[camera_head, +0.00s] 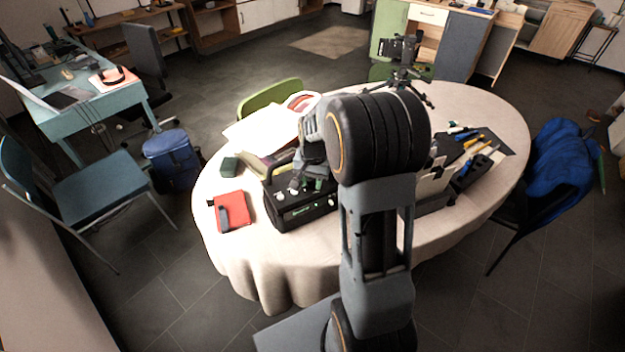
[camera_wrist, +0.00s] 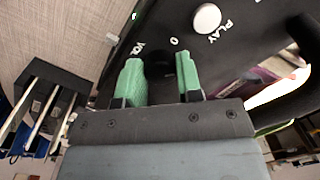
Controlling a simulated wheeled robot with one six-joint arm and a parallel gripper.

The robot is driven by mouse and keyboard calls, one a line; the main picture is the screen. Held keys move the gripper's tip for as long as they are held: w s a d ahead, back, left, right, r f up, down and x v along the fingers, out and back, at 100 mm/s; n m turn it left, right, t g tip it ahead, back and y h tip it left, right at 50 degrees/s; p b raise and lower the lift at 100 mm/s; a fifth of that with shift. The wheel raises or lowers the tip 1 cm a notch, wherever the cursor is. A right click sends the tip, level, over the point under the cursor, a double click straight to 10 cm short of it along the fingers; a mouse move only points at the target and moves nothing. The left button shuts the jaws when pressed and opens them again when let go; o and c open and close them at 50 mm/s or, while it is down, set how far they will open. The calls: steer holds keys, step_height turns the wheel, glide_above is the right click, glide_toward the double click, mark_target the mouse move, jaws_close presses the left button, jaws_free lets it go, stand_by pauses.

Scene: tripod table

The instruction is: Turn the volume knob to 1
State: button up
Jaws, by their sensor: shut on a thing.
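The black speaker-like device (camera_head: 298,214) stands on the round table, with a carrying handle and white controls on its top. In the wrist view its black panel (camera_wrist: 235,45) fills the upper right, with the letters "VOL", a "0" and the word "PLAY" beside a round white button (camera_wrist: 207,18). The dark volume knob (camera_wrist: 160,60) sits between the green fingers of my gripper (camera_wrist: 161,80), which is shut on it. The knob's pointer is too dark to read. In the head view my gripper (camera_head: 318,184) is over the device's top, partly hidden by my arm.
A red notebook (camera_head: 231,211) with a dark item lies left of the device. A small green box (camera_head: 230,164) and papers lie behind it. Organisers with tools (camera_head: 470,168) stand to the right, and a camera on a tripod (camera_head: 402,75) at the back.

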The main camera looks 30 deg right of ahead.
mark_target(313, 181)
steer(key=shift+n, duration=1)
steer(key=shift+r, duration=0.1)
steer(key=o, duration=0.9)
steer(key=shift+o, duration=0.2)
step_height(313, 181, up, 14)
steer(key=shift+d, duration=0.2)
steer(key=shift+f, duration=0.2)
